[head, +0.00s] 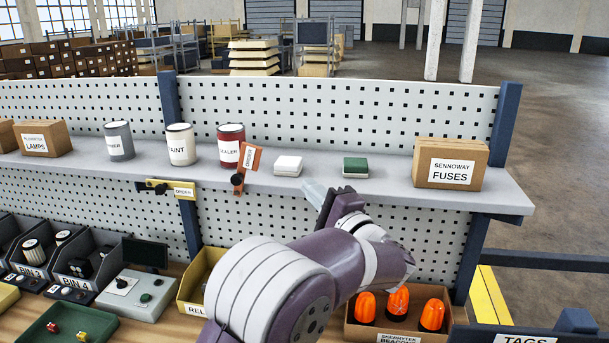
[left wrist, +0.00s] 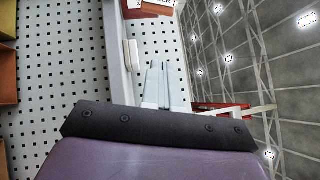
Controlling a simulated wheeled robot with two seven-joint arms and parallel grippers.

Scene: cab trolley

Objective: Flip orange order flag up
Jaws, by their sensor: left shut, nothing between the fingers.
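The orange order flag (head: 251,158) stands up from its dark pivot (head: 237,180) on the shelf's front edge, leaning slightly right, in front of the red can. Its white ORDER label reads sideways. What looks like part of it shows at the top edge of the left wrist view. My left gripper (head: 313,194) is shut and empty, to the right of the flag and apart from it, by the shelf's front edge. Its closed fingers also show in the left wrist view (left wrist: 158,86). My right gripper is not in view.
A yellow order flag (head: 185,190) lies level on the shelf edge (head: 100,175) to the left. Cans, a white block (head: 288,165), a green block (head: 355,167) and a FUSES box (head: 450,165) stand on the shelf. Orange beacons (head: 398,302) sit in a box below my arm.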

